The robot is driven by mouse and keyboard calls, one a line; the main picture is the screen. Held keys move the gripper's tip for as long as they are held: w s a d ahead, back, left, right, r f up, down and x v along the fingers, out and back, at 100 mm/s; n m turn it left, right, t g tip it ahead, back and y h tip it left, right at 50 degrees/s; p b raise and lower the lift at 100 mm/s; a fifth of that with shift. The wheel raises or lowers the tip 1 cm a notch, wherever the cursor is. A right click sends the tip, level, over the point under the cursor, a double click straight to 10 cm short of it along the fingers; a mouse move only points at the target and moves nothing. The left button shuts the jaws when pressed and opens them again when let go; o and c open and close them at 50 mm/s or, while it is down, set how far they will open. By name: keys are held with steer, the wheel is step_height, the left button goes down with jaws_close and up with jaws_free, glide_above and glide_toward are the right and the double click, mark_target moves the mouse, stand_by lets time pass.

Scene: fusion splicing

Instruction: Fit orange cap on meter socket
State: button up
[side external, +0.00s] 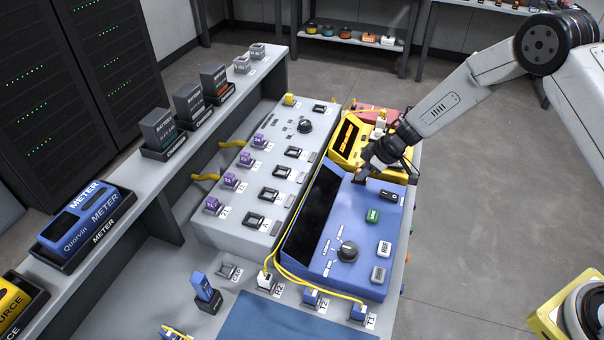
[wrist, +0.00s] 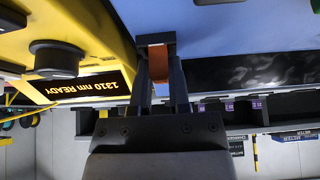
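My gripper (side external: 362,176) is low at the far end of the blue meter's (side external: 345,218) top face, near its dark screen. In the wrist view my gripper (wrist: 156,44) points at the blue meter (wrist: 235,22). The orange cap (wrist: 156,61) sits between the two dark fingers, which are shut on it. A dark piece lies across the fingertips; I cannot tell whether it is the meter socket. The socket is not clearly visible in the side view, and I cannot tell whether the cap touches it.
The yellow source (side external: 348,138) stands close beyond the meter; in the wrist view its display (wrist: 75,88) reads 1310 nm READY. A grey panel (side external: 262,160) with purple plugs stands left. Yellow cables (side external: 285,280) run along the meter's near left edge.

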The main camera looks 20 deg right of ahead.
steer(key=o, duration=0.5)
steer(key=shift+r, duration=0.15)
steer(key=shift+v, duration=3.8)
